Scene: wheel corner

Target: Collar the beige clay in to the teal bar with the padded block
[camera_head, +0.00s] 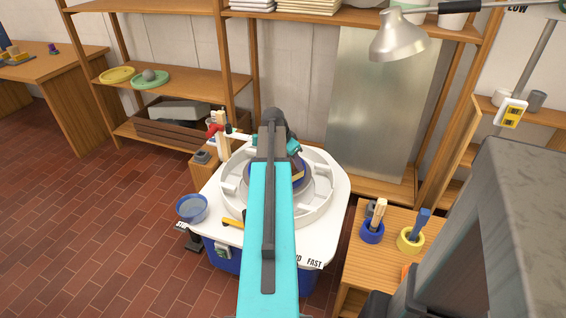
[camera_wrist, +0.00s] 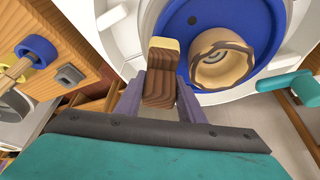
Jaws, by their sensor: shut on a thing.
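The beige clay (camera_wrist: 208,72) is a round, open, hollow form with a brown uneven rim. It sits on the blue wheel disc (camera_wrist: 232,22) in the wrist view. My gripper (camera_wrist: 160,84) is shut on the padded block (camera_wrist: 161,75), a ribbed brown block with a cream face at its far end. The block is left of the clay, with a small gap between them in the picture. The teal bar (camera_wrist: 283,82) reaches in from the right, its rounded end to the right of the clay. In the head view my arm hides most of the clay and block.
A white splash pan (camera_head: 322,208) surrounds the wheel. A bowl of water (camera_head: 191,208) stands at the left of the white deck. A side table at right bears a blue ring holder (camera_head: 371,233) and a yellow ring holder (camera_head: 410,240). A lamp (camera_head: 398,38) hangs above.

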